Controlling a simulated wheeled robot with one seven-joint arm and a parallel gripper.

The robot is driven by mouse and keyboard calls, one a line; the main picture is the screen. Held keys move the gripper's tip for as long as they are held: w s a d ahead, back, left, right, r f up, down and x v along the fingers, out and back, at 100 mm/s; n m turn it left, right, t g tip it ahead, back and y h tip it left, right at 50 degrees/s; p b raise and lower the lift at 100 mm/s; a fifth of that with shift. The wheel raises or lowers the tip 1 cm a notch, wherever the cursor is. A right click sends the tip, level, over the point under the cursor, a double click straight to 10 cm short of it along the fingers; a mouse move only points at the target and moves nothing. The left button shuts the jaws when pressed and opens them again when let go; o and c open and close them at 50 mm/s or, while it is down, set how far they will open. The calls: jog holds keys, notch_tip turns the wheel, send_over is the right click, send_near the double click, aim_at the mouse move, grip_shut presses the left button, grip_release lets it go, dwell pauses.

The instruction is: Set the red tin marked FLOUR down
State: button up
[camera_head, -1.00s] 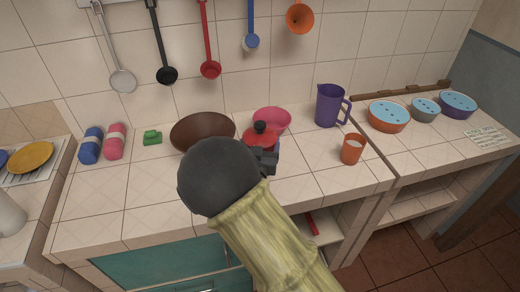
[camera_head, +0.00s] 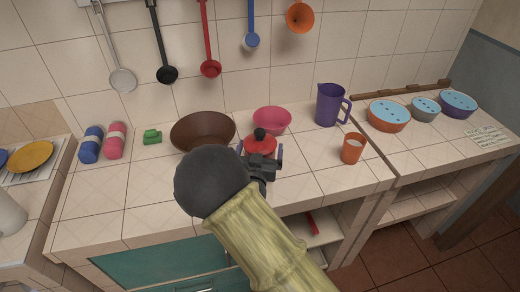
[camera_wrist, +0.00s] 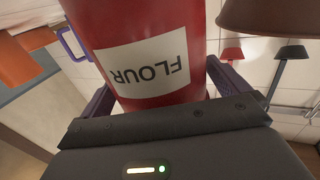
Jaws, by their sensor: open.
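The red tin (camera_head: 262,145) has a black knob on its lid and stands on the tiled counter, in front of the pink bowl. In the wrist view the red tin (camera_wrist: 205,50) fills the upper middle, its white FLOUR label upside down. My gripper (camera_head: 263,160) is at the tin's near side with its jaws open. In the wrist view my gripper (camera_wrist: 165,95) has one finger on each side of the tin. I cannot tell whether either finger touches it. My arm hides the tin's base in the head view.
The brown bowl (camera_head: 203,131) stands left of the tin and the pink bowl (camera_head: 272,120) behind it. The purple jug (camera_head: 329,105) and orange cup (camera_head: 352,148) are to the right. Ladles hang on the wall behind. Counter between tin and cup is clear.

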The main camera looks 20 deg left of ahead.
jog(key=s+d+b, duration=0.2)
jog(key=s, duration=1)
jog(key=shift+w+r, duration=0.1)
dwell(0.4)
jog(key=w+d+f+g, duration=0.1)
jog(key=d, duration=0.1)
jog(key=w+d+m+g+h, duration=0.1)
jog(key=w+d, duration=0.1)
jog(key=w+d+f+g, duration=0.1)
jog(key=d+g, duration=0.1)
jog(key=shift+w+d+f+m+h, duration=0.15)
jog(key=shift+d+f+m+h, duration=0.05)
jog(key=shift+f+m+h, duration=0.1)
jog(key=s+d+r+g, duration=0.1)
jog(key=s+d+g, duration=0.4)
jog(key=d, duration=0.7)
jog(key=s+d+r+g+h, duration=0.1)
jog(key=s+d+g, duration=0.5)
jog(key=d, duration=0.7)
jog(key=shift+s+d+r, duration=0.15)
jog(key=shift+s, duration=0.7)
